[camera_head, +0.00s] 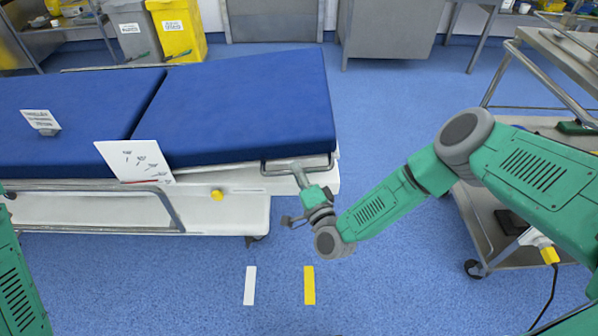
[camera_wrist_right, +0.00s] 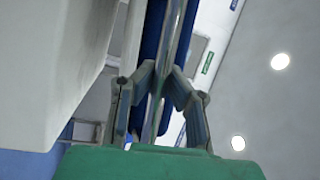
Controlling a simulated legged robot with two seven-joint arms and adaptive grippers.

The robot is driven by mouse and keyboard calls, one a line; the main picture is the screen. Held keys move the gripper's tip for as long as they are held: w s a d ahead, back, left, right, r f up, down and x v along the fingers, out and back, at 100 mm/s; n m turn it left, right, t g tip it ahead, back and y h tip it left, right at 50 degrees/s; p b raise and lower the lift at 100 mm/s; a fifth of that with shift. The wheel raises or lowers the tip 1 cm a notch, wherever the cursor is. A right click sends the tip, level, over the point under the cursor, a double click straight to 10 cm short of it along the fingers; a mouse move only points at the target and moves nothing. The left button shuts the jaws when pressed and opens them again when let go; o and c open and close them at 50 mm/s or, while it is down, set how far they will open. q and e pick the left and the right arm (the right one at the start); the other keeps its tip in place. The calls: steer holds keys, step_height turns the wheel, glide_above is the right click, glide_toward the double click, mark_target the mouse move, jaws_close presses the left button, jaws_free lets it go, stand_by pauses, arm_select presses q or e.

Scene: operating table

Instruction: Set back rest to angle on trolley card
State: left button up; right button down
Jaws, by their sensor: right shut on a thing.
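The back rest (camera_head: 245,105) is the right blue section of the trolley mattress, split from the left blue section (camera_head: 60,105) by a dark seam. It looks almost flat; its exact angle is hard to tell. A metal handle bar (camera_head: 275,170) runs along its near edge. My right gripper (camera_head: 296,172) is shut on this bar. In the right wrist view its fingers (camera_wrist_right: 158,78) close around the bar (camera_wrist_right: 175,50). A white card with dark drawn marks (camera_head: 135,160) stands at the trolley's near side; its marks are too small to read. My left gripper is out of view.
A small lettered card (camera_head: 40,120) stands on the left section. A steel cart (camera_head: 490,225) stands at the right. Grey and yellow bins (camera_head: 178,30) stand behind. White and yellow floor strips (camera_head: 309,285) lie in front.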

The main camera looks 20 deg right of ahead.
steer(key=shift+n+g, duration=0.4)
steer(key=shift+n, duration=0.4)
steer(key=r+p, duration=0.1)
steer(key=r, duration=0.1)
steer(key=a+r+p, duration=0.1)
steer(key=r+p, duration=0.1)
steer(key=a+r+p, duration=0.1)
steer(key=r+p, duration=0.1)
steer(key=r, duration=0.1)
steer(key=shift+w, duration=0.15)
steer(key=shift+f, duration=0.1)
steer(key=c, duration=1.5)
jaws_free()
steer(key=shift+c, duration=0.2)
